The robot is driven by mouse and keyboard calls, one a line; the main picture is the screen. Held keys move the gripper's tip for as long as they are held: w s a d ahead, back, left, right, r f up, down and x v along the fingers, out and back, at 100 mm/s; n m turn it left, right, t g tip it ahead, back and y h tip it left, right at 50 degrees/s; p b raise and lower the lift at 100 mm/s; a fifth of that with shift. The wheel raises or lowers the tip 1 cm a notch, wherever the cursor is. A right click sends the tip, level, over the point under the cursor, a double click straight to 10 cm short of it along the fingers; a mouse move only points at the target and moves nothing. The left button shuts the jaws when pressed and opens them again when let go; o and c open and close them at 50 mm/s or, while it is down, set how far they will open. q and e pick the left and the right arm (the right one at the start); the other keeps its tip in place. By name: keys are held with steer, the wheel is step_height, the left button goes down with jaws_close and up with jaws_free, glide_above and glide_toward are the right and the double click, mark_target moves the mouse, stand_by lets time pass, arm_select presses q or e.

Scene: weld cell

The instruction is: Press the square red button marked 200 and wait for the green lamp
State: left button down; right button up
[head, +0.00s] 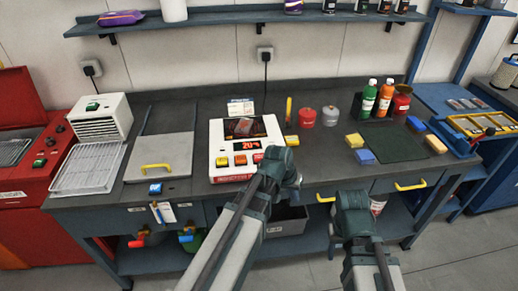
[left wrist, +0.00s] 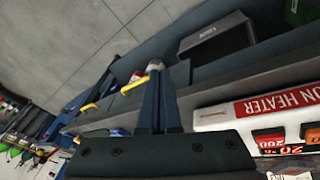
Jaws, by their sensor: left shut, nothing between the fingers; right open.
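The induction heater (head: 217,137) is a white box on the bench with a red lit display and a row of red and orange square buttons. The red button marked 200 (left wrist: 269,141) shows at the right of the left wrist view, beside the display. My left gripper (left wrist: 156,70) is shut and empty, apart from the heater and its buttons. In the head view my left arm (head: 278,165) ends just right of the heater's front; its fingertips are hard to make out. My right arm (head: 352,215) is low before the bench, its gripper open. I cannot make out a lit green lamp.
A grey plate (head: 160,150) with a yellow handle lies left of the heater. Red and grey canisters (head: 307,117) stand to its right, with yellow and blue blocks (head: 355,141) beyond. Yellow drawer handles (head: 410,186) stick out from the bench front.

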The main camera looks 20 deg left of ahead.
arm_select(q)
steer(key=w+a+r+n+t+p, duration=0.3)
steer(key=w+a+r, duration=0.4)
steer(key=w+a, duration=0.1)
step_height(320, 180, up, 6)
steer(key=n+t+p, duration=0.2)
steer(key=t+p, duration=0.1)
glide_above(263, 154)
steer(key=s+a, duration=0.1)
steer(key=s, duration=0.2)
steer(key=shift+s+f, duration=0.1)
steer(key=shift+f, duration=0.15)
steer(key=shift+f, duration=0.1)
step_height(263, 154, down, 9)
steer(key=b, duration=0.9)
steer(key=shift+r, duration=0.2)
steer(key=shift+f+b, duration=0.35)
steer(key=shift+f, duration=0.05)
